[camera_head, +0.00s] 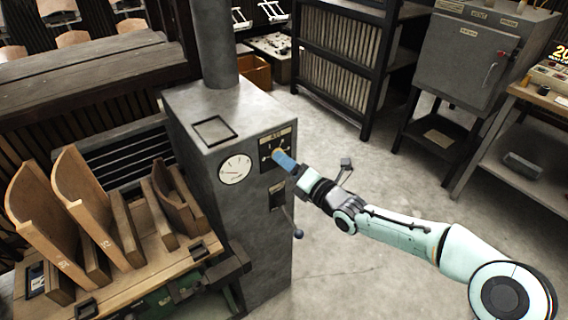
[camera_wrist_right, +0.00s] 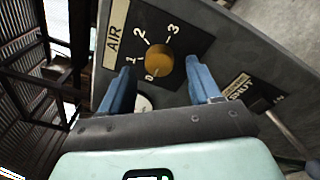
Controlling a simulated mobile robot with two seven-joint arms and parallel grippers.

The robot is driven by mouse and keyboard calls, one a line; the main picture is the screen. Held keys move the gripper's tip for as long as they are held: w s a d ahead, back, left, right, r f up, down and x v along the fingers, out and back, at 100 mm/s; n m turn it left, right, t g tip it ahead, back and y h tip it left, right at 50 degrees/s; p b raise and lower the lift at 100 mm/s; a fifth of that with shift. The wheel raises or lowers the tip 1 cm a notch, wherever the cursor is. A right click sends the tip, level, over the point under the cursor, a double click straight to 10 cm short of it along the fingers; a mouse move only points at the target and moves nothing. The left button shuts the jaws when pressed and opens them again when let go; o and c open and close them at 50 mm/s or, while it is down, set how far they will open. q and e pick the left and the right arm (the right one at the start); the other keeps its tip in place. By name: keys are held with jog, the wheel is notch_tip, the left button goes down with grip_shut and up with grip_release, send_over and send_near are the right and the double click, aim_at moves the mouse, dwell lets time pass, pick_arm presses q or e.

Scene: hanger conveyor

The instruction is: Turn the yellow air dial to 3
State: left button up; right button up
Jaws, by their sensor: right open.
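The yellow air dial (camera_wrist_right: 158,59) sits on a dark plate marked AIR with 0, 1, 2 and 3 around it, in the right wrist view. A pale mark on the dial's edge seems to be near 0. In the head view the dial is mostly hidden behind my fingers, on the side of the grey metal cabinet (camera_head: 205,165). My right gripper (camera_head: 284,160) is in front of the dial. In the right wrist view its two blue fingers (camera_wrist_right: 161,72) are open, one on each side of the dial; I cannot tell whether they touch it. My left gripper is not in view.
A round white gauge (camera_head: 235,169) is left of the dial. A lever with a dark ball end (camera_head: 298,233) hangs below it, near a SHUT label (camera_wrist_right: 238,90). A wooden bench with curved wooden pieces (camera_head: 85,190) stands left. The floor (camera_head: 370,190) right of the cabinet is open.

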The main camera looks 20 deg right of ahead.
jog(key=shift+x, duration=0.85)
jog(key=c, duration=1.1)
jog(key=shift+o, duration=0.3)
